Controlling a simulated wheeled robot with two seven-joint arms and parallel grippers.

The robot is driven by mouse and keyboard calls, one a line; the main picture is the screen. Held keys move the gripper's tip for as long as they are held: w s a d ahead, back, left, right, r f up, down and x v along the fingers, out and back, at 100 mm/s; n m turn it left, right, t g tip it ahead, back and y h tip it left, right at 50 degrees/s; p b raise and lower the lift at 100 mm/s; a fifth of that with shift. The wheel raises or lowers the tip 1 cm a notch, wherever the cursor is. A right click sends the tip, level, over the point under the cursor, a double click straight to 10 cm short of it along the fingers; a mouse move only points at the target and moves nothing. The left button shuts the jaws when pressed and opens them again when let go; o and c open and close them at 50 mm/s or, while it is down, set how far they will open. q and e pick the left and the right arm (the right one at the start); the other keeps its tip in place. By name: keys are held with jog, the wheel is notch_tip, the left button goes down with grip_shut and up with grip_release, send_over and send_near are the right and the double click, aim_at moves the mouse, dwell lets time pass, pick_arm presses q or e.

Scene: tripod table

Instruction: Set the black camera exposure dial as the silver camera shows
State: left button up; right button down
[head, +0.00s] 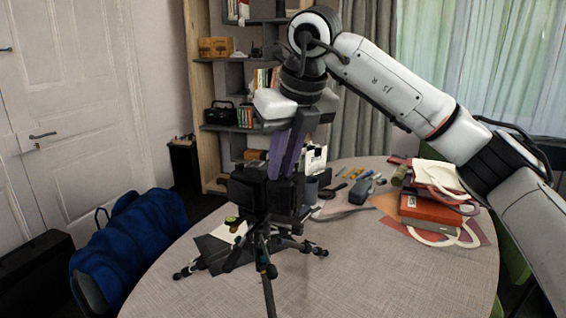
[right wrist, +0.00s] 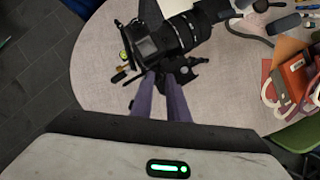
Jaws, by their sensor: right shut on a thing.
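The black camera (head: 252,190) stands on a small black tripod (head: 262,240) on the round table. In the right wrist view the black camera (right wrist: 170,38) shows from above, with its long lens pointing right. My right gripper (head: 279,172) comes down from above, its purple fingers at the top of the camera body. In the right wrist view the right gripper (right wrist: 163,72) has its fingertips close together at the camera's edge. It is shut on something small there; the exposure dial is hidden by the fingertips. I cannot make out a silver camera. My left gripper is out of view.
The round table (head: 400,280) has free room at the front and right. Orange-red books (head: 430,208) with white straps lie at the right. A grey case (head: 361,190) and small tools lie behind the camera. A dark sheet and yellow item lie by the tripod's left.

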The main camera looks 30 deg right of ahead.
dwell(0.5)
jog(key=c, duration=1.7)
grip_release()
jog(key=v, duration=1)
jog(key=shift+s+r+p, duration=0.1)
jog(key=shift+p, duration=0.25)
